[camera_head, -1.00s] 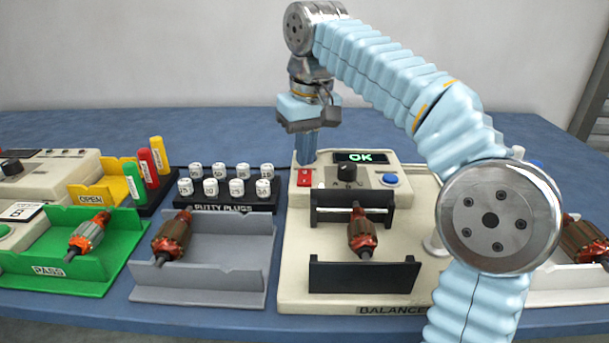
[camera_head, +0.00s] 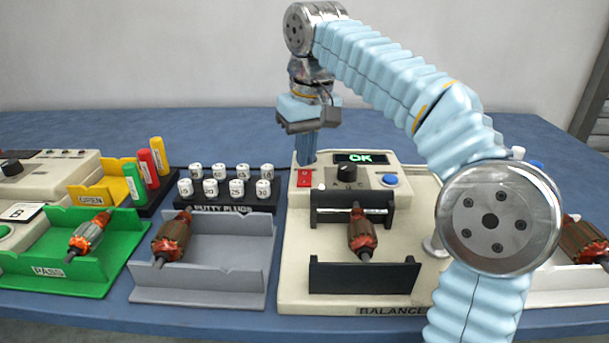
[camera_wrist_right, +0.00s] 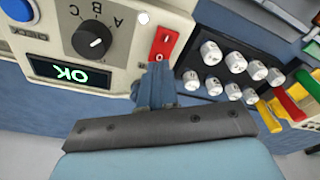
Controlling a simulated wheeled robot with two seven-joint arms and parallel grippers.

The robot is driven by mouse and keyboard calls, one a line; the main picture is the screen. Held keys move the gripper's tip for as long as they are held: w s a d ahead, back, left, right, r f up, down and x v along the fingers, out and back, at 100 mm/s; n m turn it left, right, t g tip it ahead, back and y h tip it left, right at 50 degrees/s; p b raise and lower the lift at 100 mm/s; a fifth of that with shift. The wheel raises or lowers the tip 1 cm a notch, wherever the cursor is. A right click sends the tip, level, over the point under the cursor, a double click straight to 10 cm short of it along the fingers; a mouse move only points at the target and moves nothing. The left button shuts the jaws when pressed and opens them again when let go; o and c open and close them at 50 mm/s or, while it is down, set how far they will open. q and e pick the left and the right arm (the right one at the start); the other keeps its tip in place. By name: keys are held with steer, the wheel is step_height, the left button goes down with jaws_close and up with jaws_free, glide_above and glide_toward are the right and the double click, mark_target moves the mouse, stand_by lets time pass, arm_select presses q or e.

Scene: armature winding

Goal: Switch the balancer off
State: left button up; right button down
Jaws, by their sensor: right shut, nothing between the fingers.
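The balancer (camera_head: 295,262) is a cream machine at the middle right of the table. The red rocker switch (camera_head: 304,178) is at the panel's left; in the right wrist view the switch (camera_wrist_right: 162,44) shows marks I and O. My right gripper (camera_head: 307,158) points down, shut and empty, just behind the switch. In the right wrist view its fingertips (camera_wrist_right: 156,70) are at the switch's O end; I cannot tell if they touch. My left gripper is not in view.
An armature (camera_head: 361,235) rests across the balancer's black supports. A black dial (camera_head: 346,172) and blue button (camera_head: 390,180) share the panel. Putty plugs (camera_head: 236,187) stand in a rack to the left, beside grey (camera_head: 215,290) and green (camera_head: 110,275) trays.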

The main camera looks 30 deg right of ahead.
mark_target(306, 173)
steer(key=shift+f+b, duration=0.65)
steer(key=shift+f, duration=0.2)
stand_by(0.9)
step_height(306, 173, up, 3)
steer(key=p, duration=0.3)
steer(key=shift+f, duration=0.1)
steer(key=shift+r, duration=2.1)
